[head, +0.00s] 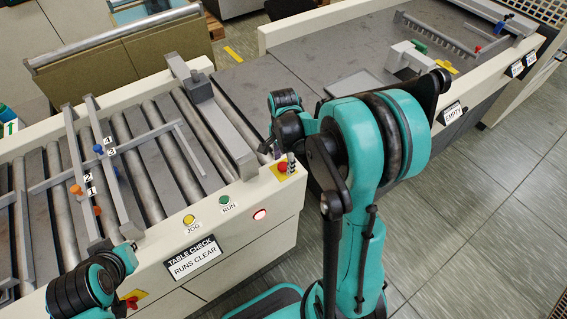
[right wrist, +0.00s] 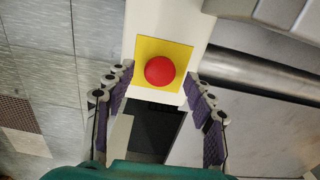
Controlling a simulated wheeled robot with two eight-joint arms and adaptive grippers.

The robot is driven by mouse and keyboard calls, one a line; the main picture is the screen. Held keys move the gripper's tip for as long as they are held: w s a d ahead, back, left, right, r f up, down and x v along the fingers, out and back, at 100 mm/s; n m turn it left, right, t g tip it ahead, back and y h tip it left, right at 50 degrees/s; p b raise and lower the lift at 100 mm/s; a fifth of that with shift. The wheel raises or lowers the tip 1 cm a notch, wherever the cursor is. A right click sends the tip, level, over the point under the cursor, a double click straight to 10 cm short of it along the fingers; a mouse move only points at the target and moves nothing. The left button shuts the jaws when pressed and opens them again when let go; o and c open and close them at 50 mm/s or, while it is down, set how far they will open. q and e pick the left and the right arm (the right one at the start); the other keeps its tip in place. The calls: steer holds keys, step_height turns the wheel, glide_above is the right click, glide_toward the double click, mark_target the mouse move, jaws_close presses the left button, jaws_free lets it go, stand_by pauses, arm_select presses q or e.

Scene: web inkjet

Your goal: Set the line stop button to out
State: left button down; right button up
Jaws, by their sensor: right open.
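A red mushroom button on a yellow plate (head: 283,167) sits at the right end of the roller table's front rail. It also shows in the right wrist view as a red button (right wrist: 159,71), centred between the fingers. No label is readable on it, and I cannot tell whether it is in or out. My right gripper (right wrist: 160,80) is open and empty, its purple-padded fingers to either side of the button, with no contact seen. In the head view its fingertips are beside the button, partly hidden by my arm. My left arm is at the lower left; its fingers do not show.
Another red button on a yellow plate (head: 132,299) is near my left arm. The front rail carries a yellow JOG button (head: 189,219), a green RUN button (head: 224,200) and a lit red-white lamp (head: 260,214). Rollers and guide bars lie behind. The floor at right is clear.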

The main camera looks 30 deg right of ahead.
mark_target(284, 165)
steer(key=shift+f, duration=0.15)
jaws_close()
steer(key=shift+r+p, duration=0.45)
steer(key=shift+r, duration=0.25)
jaws_free()
step_height(284, 165, up, 12)
